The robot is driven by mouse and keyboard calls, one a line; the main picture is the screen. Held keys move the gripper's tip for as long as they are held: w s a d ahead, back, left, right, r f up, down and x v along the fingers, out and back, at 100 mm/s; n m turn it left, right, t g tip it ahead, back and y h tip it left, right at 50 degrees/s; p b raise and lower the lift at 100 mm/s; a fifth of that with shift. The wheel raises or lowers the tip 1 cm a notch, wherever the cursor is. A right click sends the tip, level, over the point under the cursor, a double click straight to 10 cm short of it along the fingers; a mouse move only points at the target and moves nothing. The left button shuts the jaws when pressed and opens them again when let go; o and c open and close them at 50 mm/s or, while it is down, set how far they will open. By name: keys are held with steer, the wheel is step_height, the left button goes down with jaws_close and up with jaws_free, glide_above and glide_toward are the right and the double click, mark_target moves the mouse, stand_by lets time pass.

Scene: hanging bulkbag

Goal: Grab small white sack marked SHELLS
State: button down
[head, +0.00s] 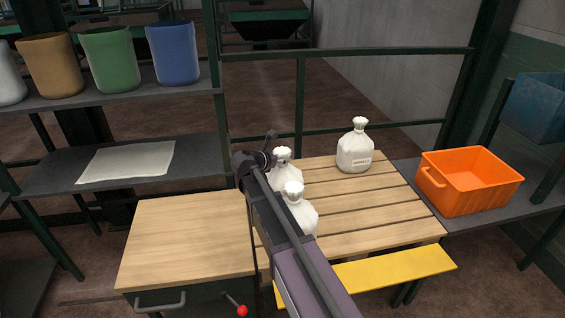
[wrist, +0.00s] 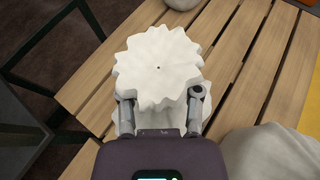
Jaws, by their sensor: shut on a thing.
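Three small white tied sacks stand on a slatted wooden table (head: 400,205). My gripper (wrist: 160,103) is shut on the neck of one white sack (wrist: 158,60), with a finger on each side below its ruffled top. In the head view this held sack (head: 286,172) is the back-left one, partly behind my arm. A second sack (head: 299,212) stands just in front of it, and a third (head: 356,150) stands apart at the back right. The third has a small printed label, too small to read. No marking shows on the held sack, so I cannot tell which says SHELLS.
An orange crate (head: 453,202) stands on a dark shelf at the right. A wooden-topped cabinet (head: 190,235) is at the left, a yellow board (head: 395,270) at the front. Coloured bins (head: 174,53) line the upper left shelf. A green rail (head: 350,52) runs behind the table.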

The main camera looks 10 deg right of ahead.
steer(key=shift+r+p, duration=4.7)
steer(key=shift+r, duration=0.4)
